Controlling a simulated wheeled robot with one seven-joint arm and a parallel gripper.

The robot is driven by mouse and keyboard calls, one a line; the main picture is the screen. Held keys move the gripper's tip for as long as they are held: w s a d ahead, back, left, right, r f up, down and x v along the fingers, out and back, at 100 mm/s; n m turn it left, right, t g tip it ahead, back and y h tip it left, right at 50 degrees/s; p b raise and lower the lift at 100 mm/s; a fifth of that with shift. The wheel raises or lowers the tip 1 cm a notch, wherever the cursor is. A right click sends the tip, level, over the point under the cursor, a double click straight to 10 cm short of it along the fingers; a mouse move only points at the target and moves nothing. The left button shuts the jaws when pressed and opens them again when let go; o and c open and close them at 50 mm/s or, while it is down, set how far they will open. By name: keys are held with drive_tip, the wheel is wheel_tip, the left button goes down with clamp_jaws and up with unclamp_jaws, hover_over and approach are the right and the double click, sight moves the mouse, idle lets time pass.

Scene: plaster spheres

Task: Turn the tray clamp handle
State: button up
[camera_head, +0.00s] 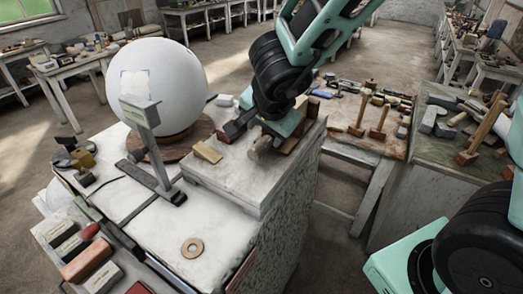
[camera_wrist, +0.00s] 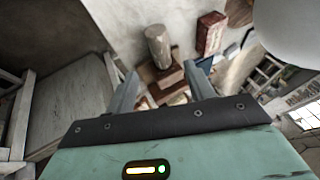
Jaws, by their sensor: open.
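A short pale brown cylinder (camera_head: 259,148), which looks like the clamp handle, lies at the top of the raised pale slab (camera_head: 225,186), just below my gripper. My gripper (camera_head: 256,134) reaches down over the slab from the upper right, close to the cylinder. In the wrist view the cylinder (camera_wrist: 158,45) shows beyond and between the two grey fingers of my gripper (camera_wrist: 168,70). The fingers are apart and hold nothing. I cannot tell how the cylinder is joined to a tray or clamp; my gripper hides part of that area in the head view.
A large white sphere (camera_head: 158,85) rests on a round brown base (camera_head: 170,143) to the left. A grey upright post (camera_head: 150,140) stands before it. Small blocks (camera_head: 207,152) lie near my gripper. A tool bench (camera_head: 365,140) with mallets is at the right.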

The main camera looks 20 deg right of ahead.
sight(261, 145)
drive_tip(key=b+x, duration=0.3)
drive_tip(key=x, duration=0.5)
drive_tip(key=shift+w+f, duration=0.25)
drive_tip(key=shift+f, duration=0.05)
drive_tip(key=c, duration=1)
